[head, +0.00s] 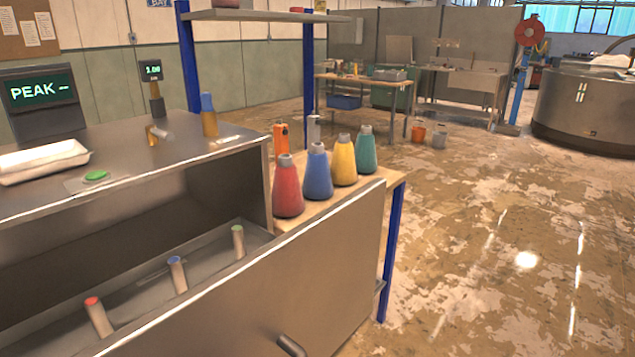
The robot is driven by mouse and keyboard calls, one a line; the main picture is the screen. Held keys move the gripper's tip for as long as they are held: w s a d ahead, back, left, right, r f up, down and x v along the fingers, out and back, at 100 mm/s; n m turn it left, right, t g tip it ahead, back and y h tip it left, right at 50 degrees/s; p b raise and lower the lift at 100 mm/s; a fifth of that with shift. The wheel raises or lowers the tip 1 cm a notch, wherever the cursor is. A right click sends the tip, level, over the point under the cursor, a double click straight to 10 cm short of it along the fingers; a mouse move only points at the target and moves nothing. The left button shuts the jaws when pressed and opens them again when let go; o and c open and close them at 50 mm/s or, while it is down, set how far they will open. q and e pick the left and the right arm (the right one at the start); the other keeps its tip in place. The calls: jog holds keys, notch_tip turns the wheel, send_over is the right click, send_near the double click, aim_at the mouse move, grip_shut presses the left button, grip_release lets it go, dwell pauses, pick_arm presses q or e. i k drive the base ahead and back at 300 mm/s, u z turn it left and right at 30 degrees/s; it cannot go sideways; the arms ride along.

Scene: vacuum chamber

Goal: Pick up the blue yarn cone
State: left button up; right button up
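The blue yarn cone (318,172) stands upright on a wooden-topped bench (301,212) near the middle of the head view. It has a grey tip and is second from the left in a row of cones. A red cone (287,188) stands close on its left. A yellow cone (343,161) and a teal cone (366,150) stand on its right, farther back. Neither of my grippers shows in the view.
A metal chamber (200,165) with an open front panel (300,275) fills the left and foreground. Inside are red-, blue- and green-topped pegs (177,274). An orange object (281,137) stands behind the cones. The floor (500,230) on the right is open.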

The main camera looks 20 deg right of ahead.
aim_at(316, 185)
jog(key=k, duration=0.45)
jog(key=z, duration=1.7)
jog(key=i, duration=2.35)
jog(key=u, duration=3.4)
jog(key=i, duration=0.5)
jog(key=z, duration=0.05)
